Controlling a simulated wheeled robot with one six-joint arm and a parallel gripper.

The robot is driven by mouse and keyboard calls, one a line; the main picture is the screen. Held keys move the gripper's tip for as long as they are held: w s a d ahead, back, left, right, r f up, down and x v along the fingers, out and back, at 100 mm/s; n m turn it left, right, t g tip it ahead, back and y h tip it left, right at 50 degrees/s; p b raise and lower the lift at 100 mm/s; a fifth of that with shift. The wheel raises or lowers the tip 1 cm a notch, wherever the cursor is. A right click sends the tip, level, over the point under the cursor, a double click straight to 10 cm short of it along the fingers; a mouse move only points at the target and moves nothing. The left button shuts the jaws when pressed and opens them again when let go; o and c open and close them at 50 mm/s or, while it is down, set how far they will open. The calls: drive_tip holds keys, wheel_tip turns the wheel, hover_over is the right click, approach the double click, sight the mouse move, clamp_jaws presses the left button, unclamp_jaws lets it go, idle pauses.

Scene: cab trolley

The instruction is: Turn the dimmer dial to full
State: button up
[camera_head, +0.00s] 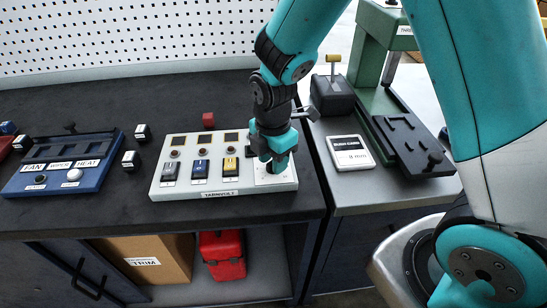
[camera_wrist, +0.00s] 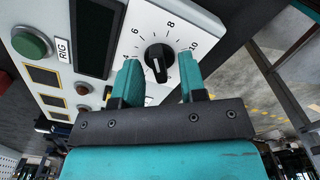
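The dimmer dial (camera_wrist: 156,54) is a round black knob on a white panel face in the wrist view. Numbers 4, 6, 8 and 10 show around it; lower numbers are hidden by my gripper. Its white pointer line is on the knob's lower side, toward my gripper, away from the 10. My gripper (camera_wrist: 159,62) is open, with one teal finger on each side of the dial; I see gaps beside the knob. In the head view, my gripper (camera_head: 277,163) points down at the right end of the white control panel (camera_head: 225,192) and hides most of the dial.
The panel also has several switches and dark displays; a green button (camera_wrist: 30,43) shows in the wrist view. A blue switch box (camera_head: 60,183) stands left. Small dark blocks and a red block (camera_head: 208,119) lie nearby. A white labelled box (camera_head: 350,152) and green press (camera_head: 372,60) are right.

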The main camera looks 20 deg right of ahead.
drive_tip(key=shift+f, duration=0.1)
clamp_jaws()
drive_tip(key=shift+m, duration=0.3)
drive_tip(key=m+p, duration=0.1)
drive_tip(key=m, duration=0.6)
drive_tip(key=shift+p, duration=0.35)
drive_tip(key=m, duration=0.4)
drive_tip(key=shift+m+p, duration=0.3)
drive_tip(key=shift+m, duration=1.9)
